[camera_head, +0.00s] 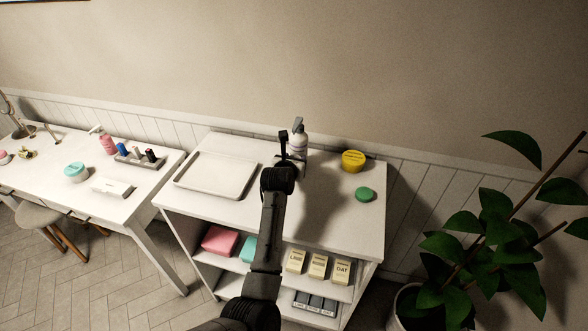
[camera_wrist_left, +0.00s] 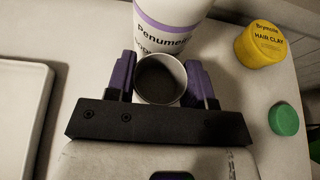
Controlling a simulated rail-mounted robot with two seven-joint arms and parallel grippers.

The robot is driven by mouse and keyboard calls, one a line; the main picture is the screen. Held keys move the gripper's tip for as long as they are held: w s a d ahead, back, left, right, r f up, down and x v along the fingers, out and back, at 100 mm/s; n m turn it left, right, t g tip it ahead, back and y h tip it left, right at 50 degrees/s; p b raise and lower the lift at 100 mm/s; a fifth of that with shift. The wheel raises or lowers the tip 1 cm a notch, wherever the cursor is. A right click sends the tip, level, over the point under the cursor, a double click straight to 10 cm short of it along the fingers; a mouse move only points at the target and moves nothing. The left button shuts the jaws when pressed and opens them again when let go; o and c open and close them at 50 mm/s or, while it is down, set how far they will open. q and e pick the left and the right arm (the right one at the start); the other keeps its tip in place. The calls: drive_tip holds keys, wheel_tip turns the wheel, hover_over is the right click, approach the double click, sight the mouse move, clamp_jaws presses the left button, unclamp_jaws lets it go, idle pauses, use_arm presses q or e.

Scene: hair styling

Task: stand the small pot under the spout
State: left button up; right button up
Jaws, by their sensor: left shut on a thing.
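The small pot (camera_wrist_left: 160,82) is a pale, open-topped round cup with a dark inside. My left gripper (camera_wrist_left: 160,80) is shut on it, with purple-padded fingers on either side. Just beyond it stands a white pump bottle (camera_wrist_left: 172,25) with a purple band; the pot's rim appears close to its base. In the head view my left gripper (camera_head: 290,158) is in front of the bottle (camera_head: 299,142) and hides most of the pot. The bottle's pump head and spout (camera_head: 298,124) show at its top. I cannot tell whether the pot is resting on the top or directly below the spout.
On the white cabinet top (camera_head: 330,225) are an empty tray (camera_head: 216,176) at left, a yellow hair clay tub (camera_head: 353,161) and a green lid (camera_head: 365,194) at right. A table (camera_head: 140,205) with bottles stands left, a plant (camera_head: 470,240) right. The front right of the top is clear.

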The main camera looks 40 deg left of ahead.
use_arm(q)
wheel_tip(320, 180, down, 3)
drive_tip(key=shift+s+f+p, duration=0.1)
drive_tip(key=shift+p, duration=0.2)
drive_tip(key=shift+f, duration=0.25)
drive_tip(key=shift+f, duration=0.15)
drive_tip(key=o, duration=1)
